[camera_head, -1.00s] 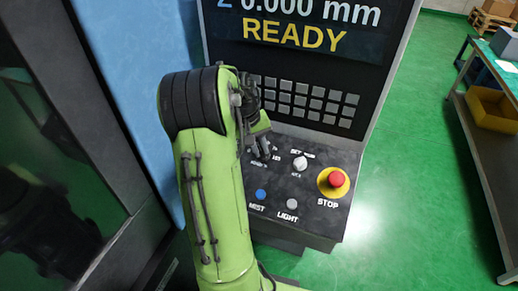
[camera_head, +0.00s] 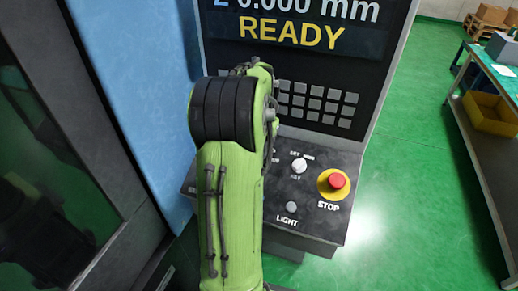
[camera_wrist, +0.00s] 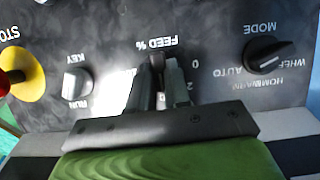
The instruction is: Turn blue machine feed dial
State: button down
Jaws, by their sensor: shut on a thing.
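The blue machine (camera_head: 140,90) stands at the left in the head view, with its dark control panel (camera_head: 312,205) to the right. In the wrist view the "FEED %" label appears upside down, with my gripper (camera_wrist: 158,70) just below it. The gripper's two fingers are close together, shut on the dark feed dial (camera_wrist: 157,61), of which only a small part shows between them. Most of the dial and part of its scale are hidden by the fingers. In the head view my arm hides both gripper and dial.
A key switch (camera_wrist: 76,84) and the red stop button (camera_wrist: 12,75) are left of my gripper in the wrist view; the mode knob (camera_wrist: 268,53) is to the right. The head view shows the light button (camera_head: 291,207). A table with a yellow bin (camera_head: 490,112) stands at the far right.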

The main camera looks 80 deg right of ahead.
dwell(0.4)
jog(key=c, duration=1.1)
grip_release()
jog(key=r+p, duration=0.1)
jog(key=r, duration=0.4)
jog(key=r+p, duration=0.1)
jog(key=r, duration=0.4)
jog(key=r+p, duration=0.1)
jog(key=r, duration=0.5)
jog(key=shift+a, duration=0.35)
jog(key=shift+w+f, duration=0.1)
jog(key=shift+w, duration=0.05)
